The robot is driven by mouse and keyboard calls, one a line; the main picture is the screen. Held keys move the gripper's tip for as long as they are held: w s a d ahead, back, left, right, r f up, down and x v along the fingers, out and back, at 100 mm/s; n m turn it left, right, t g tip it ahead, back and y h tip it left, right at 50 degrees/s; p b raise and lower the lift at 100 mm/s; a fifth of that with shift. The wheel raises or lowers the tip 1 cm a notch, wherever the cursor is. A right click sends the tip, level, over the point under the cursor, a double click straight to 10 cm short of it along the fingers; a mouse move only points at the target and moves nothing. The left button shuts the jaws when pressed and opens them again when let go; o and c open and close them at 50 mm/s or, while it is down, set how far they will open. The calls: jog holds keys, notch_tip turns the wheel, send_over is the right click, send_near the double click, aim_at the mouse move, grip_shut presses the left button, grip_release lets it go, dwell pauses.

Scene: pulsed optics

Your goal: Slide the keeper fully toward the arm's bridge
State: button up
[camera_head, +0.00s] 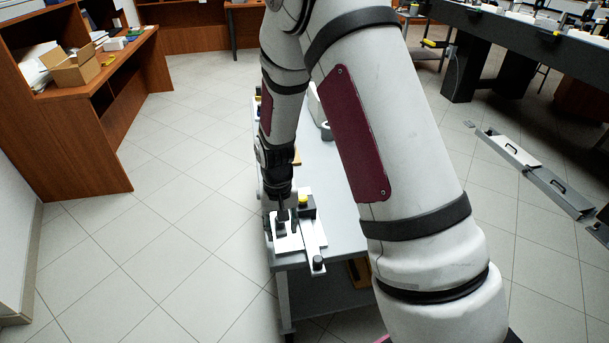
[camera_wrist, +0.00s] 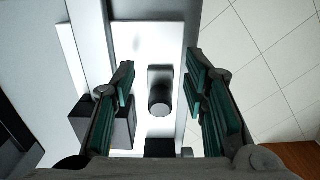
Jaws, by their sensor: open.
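In the head view, a fixture with a white base plate (camera_head: 288,243) sits at the near end of a grey table. A white bar, likely the arm (camera_head: 314,243), runs along its right side with a black knob (camera_head: 318,262) at its near end. A dark block with a round post, possibly the keeper (camera_wrist: 160,92), stands on the white plate in the wrist view. My gripper (camera_wrist: 158,84) is open, its green-padded fingers on either side of this block with gaps showing. In the head view my gripper (camera_head: 282,220) is over the plate, partly hiding it. I cannot clearly tell the bridge.
A black block (camera_wrist: 84,122) stands left of the fingers in the wrist view. A yellow-topped dark part (camera_head: 304,202) stands behind the bar. The grey table (camera_head: 347,235) has bare room to the right, partly behind my arm. Open floor lies left of the table.

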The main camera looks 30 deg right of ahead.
notch_tip(320, 180, up, 14)
jog(key=p, duration=0.3)
jog(key=s+r+n+b, duration=0.1)
jog(key=s+r, duration=1.2)
jog(key=shift+s+d+r, duration=0.15)
jog(key=shift+s+d, duration=0.05)
jog(key=shift+s, duration=0.1)
jog(key=s+r+n+t, duration=0.1)
jog(key=s+r, duration=0.1)
jog(key=s, duration=0.8)
jog(key=s+r+n, duration=0.1)
jog(key=s+r, duration=0.1)
jog(key=s, duration=0.7)
notch_tip(320, 180, up, 19)
jog(key=t+p, duration=0.3)
jog(key=p, duration=1.4)
